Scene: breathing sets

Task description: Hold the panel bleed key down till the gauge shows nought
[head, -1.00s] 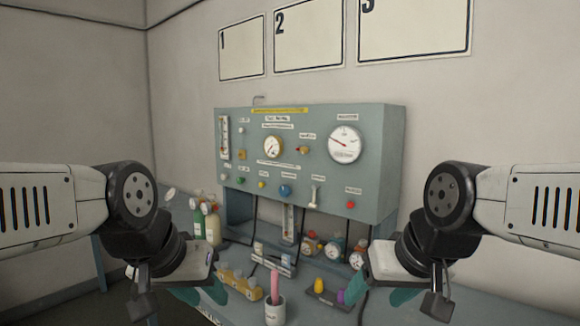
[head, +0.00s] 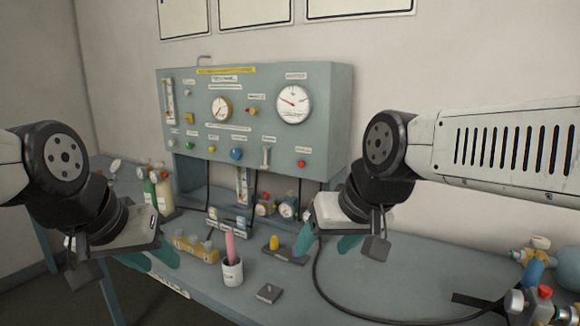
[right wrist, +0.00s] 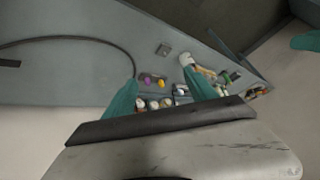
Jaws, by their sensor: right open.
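The grey-blue panel (head: 330,130) stands at the back of the bench in the head view. It bears a large round gauge (head: 294,104) with a red needle pointing up and left, and a smaller gauge (head: 221,108). Along its lower front are a red button (head: 301,163), a blue knob (head: 236,154) and a small upright lever (head: 266,156). The labels are too small to read, so I cannot tell which is the bleed key. My right gripper (head: 327,242) is open and empty, in front of and below the panel. My left gripper (head: 150,257) hangs at the bench's left; its opening is unclear.
A black hose (head: 318,285) curves across the right side. Cylinders (head: 535,268) stand at far right.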

